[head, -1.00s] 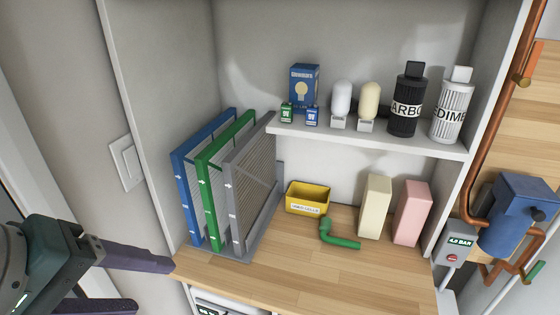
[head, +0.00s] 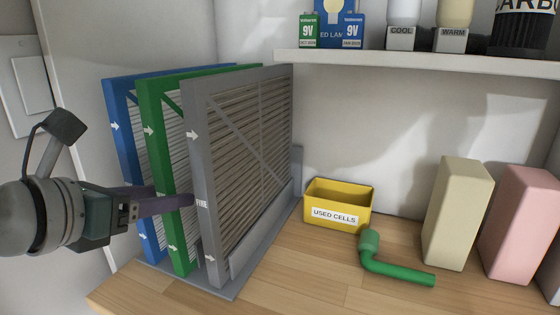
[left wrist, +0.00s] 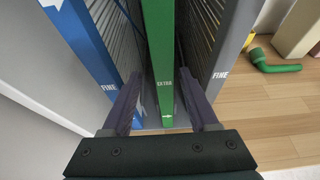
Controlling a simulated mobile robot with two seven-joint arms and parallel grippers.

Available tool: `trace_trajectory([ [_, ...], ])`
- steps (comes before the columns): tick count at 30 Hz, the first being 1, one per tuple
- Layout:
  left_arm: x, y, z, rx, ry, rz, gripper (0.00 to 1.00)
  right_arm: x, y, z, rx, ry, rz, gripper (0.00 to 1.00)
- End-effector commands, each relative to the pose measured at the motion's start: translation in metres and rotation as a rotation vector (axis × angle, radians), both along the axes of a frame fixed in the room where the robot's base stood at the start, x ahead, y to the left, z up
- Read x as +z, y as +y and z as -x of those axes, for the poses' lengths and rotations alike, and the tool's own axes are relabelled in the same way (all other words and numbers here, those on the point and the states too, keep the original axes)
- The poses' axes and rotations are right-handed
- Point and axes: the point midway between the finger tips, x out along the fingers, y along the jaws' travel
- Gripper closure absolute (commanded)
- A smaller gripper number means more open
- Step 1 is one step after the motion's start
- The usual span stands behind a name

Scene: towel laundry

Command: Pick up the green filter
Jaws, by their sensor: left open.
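The green filter (head: 164,170) stands upright between a blue filter (head: 127,150) and a grey filter (head: 205,190) in a grey rack (head: 221,291). My left gripper (head: 165,200) is open at the front edge of the green filter. In the left wrist view the green filter (left wrist: 159,55) runs between the two open fingers (left wrist: 163,105), one on each side. The left finger lies by the blue filter (left wrist: 90,50) and the right one by the grey filter (left wrist: 217,60). Whether the fingers touch any filter cannot be told. My right gripper is not in view.
A yellow "USED CELLS" box (head: 337,205), a green elbow pipe (head: 395,270), a cream box (head: 459,215) and a pink box (head: 520,225) stand on the wooden counter (head: 310,285). A shelf (head: 420,62) with batteries and bulbs is above. A wall switch (head: 30,85) is at left.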

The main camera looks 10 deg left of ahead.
Motion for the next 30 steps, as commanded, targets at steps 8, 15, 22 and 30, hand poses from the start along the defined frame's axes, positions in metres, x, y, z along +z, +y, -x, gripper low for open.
trace_trajectory([
  [8,-0.007,-0.003,-0.016,-0.002,0.001,-0.004,0.40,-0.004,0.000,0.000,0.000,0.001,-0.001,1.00],
  [15,-0.022,-0.012,-0.048,-0.003,0.001,-0.005,0.40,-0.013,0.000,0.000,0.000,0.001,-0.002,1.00],
  [22,-0.025,-0.013,-0.058,-0.001,0.002,-0.006,0.40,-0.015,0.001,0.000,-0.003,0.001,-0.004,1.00],
  [30,-0.025,-0.013,-0.058,-0.001,0.002,-0.006,0.55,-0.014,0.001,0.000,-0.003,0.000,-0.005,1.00],
])
